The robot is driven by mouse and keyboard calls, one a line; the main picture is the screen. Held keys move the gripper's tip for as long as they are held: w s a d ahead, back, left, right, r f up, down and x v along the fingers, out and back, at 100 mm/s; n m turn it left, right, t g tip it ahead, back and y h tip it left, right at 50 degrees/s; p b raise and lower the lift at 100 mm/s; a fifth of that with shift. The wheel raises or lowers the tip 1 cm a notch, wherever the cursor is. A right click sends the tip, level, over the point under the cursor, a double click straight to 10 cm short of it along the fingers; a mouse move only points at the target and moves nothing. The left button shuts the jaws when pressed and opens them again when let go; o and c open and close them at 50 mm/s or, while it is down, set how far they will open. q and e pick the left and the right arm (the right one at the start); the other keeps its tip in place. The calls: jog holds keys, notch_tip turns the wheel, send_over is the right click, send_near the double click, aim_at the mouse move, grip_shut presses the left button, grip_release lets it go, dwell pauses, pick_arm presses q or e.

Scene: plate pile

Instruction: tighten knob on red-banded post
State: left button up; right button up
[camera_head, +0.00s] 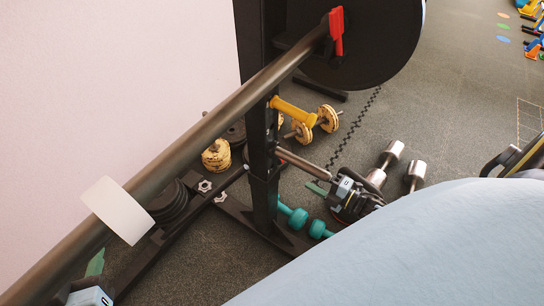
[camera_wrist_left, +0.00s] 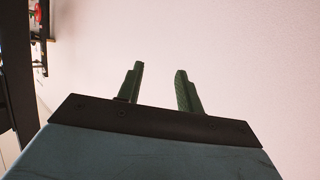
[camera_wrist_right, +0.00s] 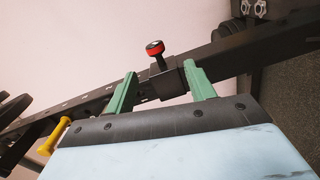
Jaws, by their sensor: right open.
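A black knob with a red band (camera_wrist_right: 155,48) shows in the right wrist view, on a short stem rising from a black block on a dark beam (camera_wrist_right: 225,58). My right gripper's two green fingers (camera_wrist_right: 161,72) are apart, one on each side of the knob in that picture. I cannot tell whether they touch it.
A long barbell (camera_head: 215,120) with a white band crosses the head view, with a red clip (camera_head: 337,30) beside a large black plate (camera_head: 385,35). A yellow peg (camera_head: 293,110) and a steel peg (camera_head: 303,162) project from the post. Teal dumbbells (camera_head: 297,216) lie below.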

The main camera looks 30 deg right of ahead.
aim_at(280, 160)
jog(key=shift+n+y, duration=0.5)
jog(key=shift+y, duration=0.1)
jog(key=b+x, duration=0.1)
jog(key=x, duration=0.3)
jog(key=b+x, duration=0.1)
jog(key=x, duration=0.3)
jog(key=b+x, duration=0.1)
jog(key=x, duration=0.4)
jog(key=shift+w+d+r, duration=0.25)
pick_arm(q)
notch_tip(280, 160, up, 13)
jog(key=d+t+h, duration=0.2)
jog(key=t, duration=0.6)
jog(key=shift+s+r+h, duration=0.15)
jog(key=shift+h, duration=0.25)
pick_arm(e)
jog(key=shift+w+a, duration=0.15)
jog(key=shift+w, duration=0.15)
